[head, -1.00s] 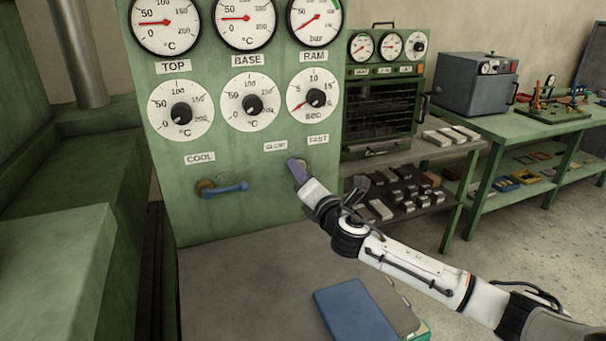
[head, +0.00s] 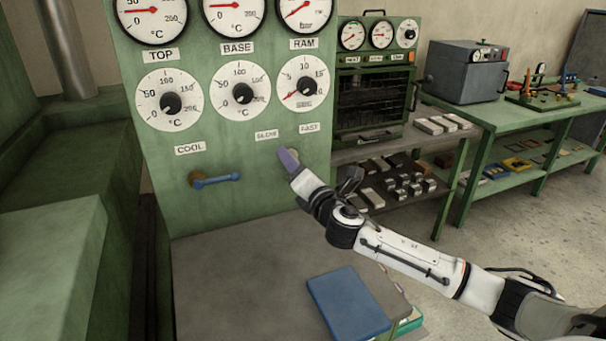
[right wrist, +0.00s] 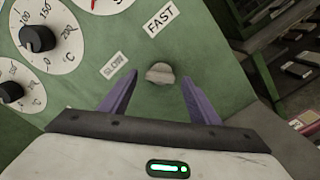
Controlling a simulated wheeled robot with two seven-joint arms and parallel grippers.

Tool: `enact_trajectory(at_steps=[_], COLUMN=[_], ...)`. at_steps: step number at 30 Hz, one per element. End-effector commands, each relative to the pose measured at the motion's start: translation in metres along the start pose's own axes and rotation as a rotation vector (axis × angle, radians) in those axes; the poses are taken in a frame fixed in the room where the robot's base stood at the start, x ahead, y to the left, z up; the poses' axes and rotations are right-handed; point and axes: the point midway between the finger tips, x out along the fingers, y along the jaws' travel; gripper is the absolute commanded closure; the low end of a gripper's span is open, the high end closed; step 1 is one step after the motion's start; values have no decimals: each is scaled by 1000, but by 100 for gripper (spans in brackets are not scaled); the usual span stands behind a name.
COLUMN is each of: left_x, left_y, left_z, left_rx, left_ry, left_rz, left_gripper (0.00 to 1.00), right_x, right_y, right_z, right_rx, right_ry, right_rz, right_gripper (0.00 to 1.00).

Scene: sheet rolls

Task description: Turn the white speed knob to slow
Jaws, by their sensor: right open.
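The white speed knob (right wrist: 160,73) shows in the right wrist view on the green panel, below the FAST label (right wrist: 161,20) and right of the SLOW label (right wrist: 113,66). In the head view my gripper mostly covers it. My right gripper (head: 287,158) is at the panel in the head view. In the right wrist view its two purple fingers (right wrist: 160,102) are spread apart, with the knob between and just beyond their tips. I cannot tell whether either finger touches it. My left gripper is not in view.
A blue COOL lever (head: 216,179) sticks out left of my gripper. Gauges and black-knobbed dials (head: 241,92) are above. A blue book (head: 347,302) lies on the grey surface below. A shelf with metal blocks (head: 398,186) stands to the right.

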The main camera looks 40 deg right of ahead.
Motion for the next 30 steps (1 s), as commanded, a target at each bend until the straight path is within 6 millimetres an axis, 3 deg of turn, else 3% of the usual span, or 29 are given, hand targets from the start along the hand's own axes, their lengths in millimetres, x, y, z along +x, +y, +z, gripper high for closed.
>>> enact_trajectory(at_steps=[9,15,30], left_x=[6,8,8], left_y=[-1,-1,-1], left_z=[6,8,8], left_rx=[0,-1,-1], left_ry=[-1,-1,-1], left_rz=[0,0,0], left_gripper=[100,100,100], right_x=[-59,-86,-93], right_y=[-2,-2,0], right_z=[-2,-1,0], right_rx=[-4,-2,-1], right_ry=[3,1,-1], right_rz=[0,-1,0], right_gripper=[44,44,44])
